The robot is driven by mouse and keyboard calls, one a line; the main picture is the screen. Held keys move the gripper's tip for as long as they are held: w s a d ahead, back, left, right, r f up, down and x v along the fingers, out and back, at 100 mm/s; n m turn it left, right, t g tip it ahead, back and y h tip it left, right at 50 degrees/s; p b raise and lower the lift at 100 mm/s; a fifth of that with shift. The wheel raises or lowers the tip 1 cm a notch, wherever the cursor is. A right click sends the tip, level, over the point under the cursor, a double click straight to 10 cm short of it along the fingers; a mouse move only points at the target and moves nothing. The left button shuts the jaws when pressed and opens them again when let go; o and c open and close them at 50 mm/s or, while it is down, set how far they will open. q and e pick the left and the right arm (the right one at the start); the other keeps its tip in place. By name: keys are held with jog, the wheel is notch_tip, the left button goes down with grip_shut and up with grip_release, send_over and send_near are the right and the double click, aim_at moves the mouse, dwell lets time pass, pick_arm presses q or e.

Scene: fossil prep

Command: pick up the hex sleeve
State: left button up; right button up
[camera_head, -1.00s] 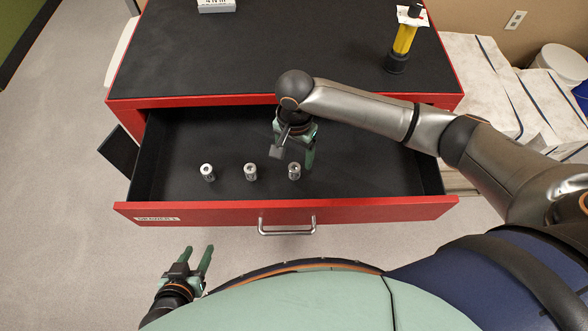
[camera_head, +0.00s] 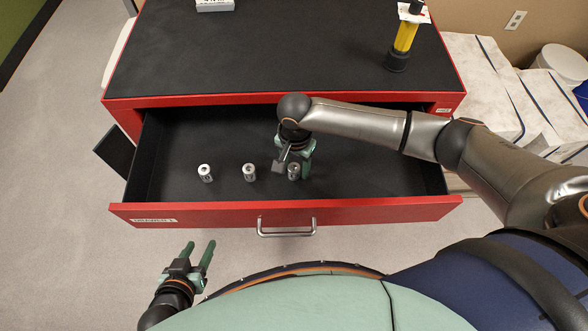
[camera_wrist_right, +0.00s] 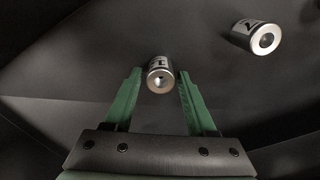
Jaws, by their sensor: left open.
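Three small silver metal sleeves stand in a row in the open drawer: a left one (camera_head: 205,173), a middle one (camera_head: 250,172) and a right one (camera_head: 294,172). I cannot tell from their shapes which is the hex sleeve. My right gripper (camera_head: 295,168) is down in the drawer at the right sleeve. In the right wrist view that sleeve (camera_wrist_right: 160,76) sits between the green fingertips of my right gripper (camera_wrist_right: 160,84), with gaps at both sides. Another sleeve (camera_wrist_right: 257,37) shows at upper right. My left gripper (camera_head: 199,258) is open and empty, outside the drawer.
The black-lined drawer (camera_head: 180,140) has a red front with a silver handle (camera_head: 287,231). Behind it is the cabinet's black top (camera_head: 280,50), with a yellow and black tool (camera_head: 402,42) at right. The drawer's left and right ends are free.

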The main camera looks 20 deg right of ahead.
grip_shut()
dwell(0.4)
